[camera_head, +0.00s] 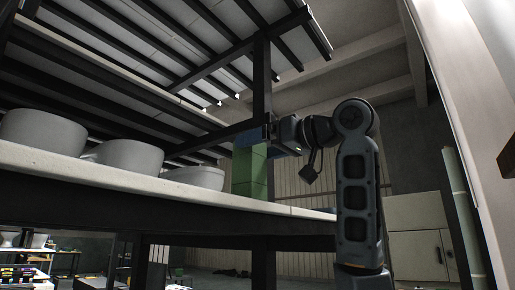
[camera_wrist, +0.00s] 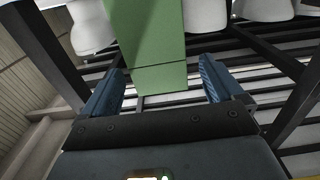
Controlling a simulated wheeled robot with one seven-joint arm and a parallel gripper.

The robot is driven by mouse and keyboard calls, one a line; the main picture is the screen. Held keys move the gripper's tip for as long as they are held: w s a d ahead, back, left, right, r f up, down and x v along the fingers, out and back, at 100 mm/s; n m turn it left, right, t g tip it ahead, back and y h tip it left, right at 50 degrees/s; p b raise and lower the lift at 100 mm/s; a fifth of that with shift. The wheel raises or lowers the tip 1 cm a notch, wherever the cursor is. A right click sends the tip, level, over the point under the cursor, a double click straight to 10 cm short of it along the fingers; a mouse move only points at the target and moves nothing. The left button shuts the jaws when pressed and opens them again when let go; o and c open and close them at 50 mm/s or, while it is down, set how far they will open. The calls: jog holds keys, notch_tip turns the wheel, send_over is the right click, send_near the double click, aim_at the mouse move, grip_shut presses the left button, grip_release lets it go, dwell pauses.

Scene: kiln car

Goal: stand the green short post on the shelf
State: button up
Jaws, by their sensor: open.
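The green short post (camera_head: 249,172) is upright at the front part of the pale shelf (camera_head: 130,174), to the right of the bowls. Its foot meets the line of the shelf edge in the head view, and I cannot see the full contact from this low angle. My gripper (camera_head: 252,138) is at the top of the post, reaching in from the right, with blue fingers. In the wrist view the green post (camera_wrist: 146,30) lies between the two open fingers (camera_wrist: 163,72). A gap shows on both sides of it.
Several pale bowls (camera_head: 126,155) stand on the shelf left of the post. A dark slatted deck (camera_head: 120,60) hangs above, with a dark upright (camera_head: 262,80) behind the gripper. Shelf surface to the right of the post looks free.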

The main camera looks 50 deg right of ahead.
jog(key=shift+s, duration=1.55)
jog(key=s+b, duration=0.2)
jog(key=s, duration=0.6)
jog(key=shift+d, duration=0.15)
